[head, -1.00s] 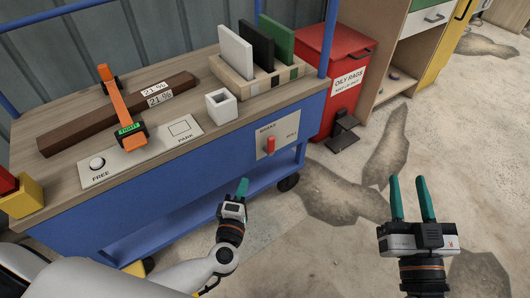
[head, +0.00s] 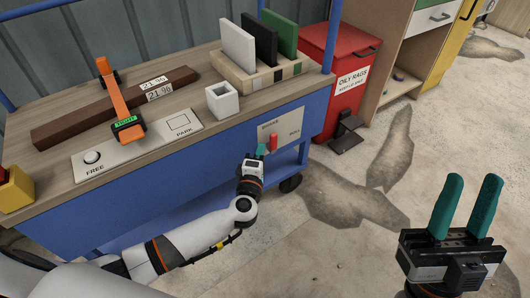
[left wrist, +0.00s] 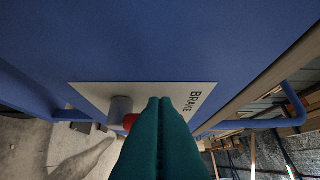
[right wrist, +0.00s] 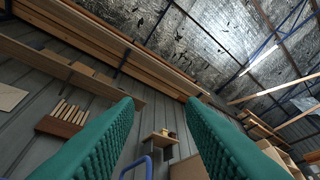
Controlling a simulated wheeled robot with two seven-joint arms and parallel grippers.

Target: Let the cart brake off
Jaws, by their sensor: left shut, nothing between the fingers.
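The brake plate (head: 291,127) is on the end of the blue cart (head: 190,163). Its red lever (head: 273,141) stands roughly upright, pointing towards the word BRAKE, with ROLL to its right. My left gripper (head: 262,151) is shut and empty, just left of the lever. In the left wrist view, the teal fingers (left wrist: 160,112) cover part of the plate (left wrist: 88,94) and of the red lever (left wrist: 129,122) beside its grey hub (left wrist: 121,106). I cannot tell whether they touch the lever. My right gripper (head: 466,205) is open and empty, away from the cart at the right.
The cart top carries a white square cup (head: 222,103), an orange clamp (head: 118,95) over a brown bar and a rack of upright panels (head: 264,75). A red oily-rags bin (head: 347,78) stands behind the cart. Open floor lies right of the cart.

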